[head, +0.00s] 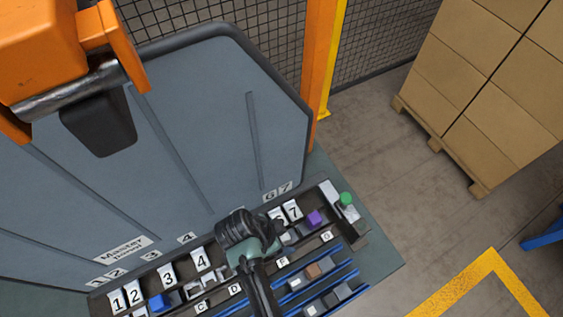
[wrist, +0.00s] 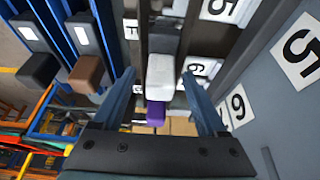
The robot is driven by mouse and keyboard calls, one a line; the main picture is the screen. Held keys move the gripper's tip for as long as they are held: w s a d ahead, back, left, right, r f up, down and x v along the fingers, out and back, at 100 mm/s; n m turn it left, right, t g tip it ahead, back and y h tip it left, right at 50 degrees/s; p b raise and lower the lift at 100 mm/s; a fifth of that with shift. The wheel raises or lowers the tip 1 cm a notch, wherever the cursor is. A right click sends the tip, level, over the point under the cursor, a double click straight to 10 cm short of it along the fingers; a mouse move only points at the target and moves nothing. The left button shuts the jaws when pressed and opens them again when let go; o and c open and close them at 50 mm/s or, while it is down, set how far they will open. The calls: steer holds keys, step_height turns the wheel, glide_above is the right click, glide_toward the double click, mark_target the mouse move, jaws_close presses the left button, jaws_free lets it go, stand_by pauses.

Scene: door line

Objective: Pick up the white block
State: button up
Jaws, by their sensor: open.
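In the wrist view the white block (wrist: 160,76) lies between the two spread fingers of my gripper (wrist: 158,82), with a visible gap on each side. My gripper is open and holds nothing. I cannot tell how far the fingertips are above the block. In the head view my gripper (head: 250,240) is over the middle of the block rack, its fingers hidden by the wrist. A pale block (head: 288,238) shows just right of it; I cannot tell if it is the white block.
A purple block (wrist: 156,113) sits close to the white block, in line with it. Brown (wrist: 86,74) and dark grey (wrist: 38,70) blocks lie in blue-edged lanes. A blue block (head: 162,302) is at left. A grey panel (head: 200,120) rises behind the rack.

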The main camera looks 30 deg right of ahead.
steer(key=shift+c, duration=0.2)
jaws_close()
stand_by(0.5)
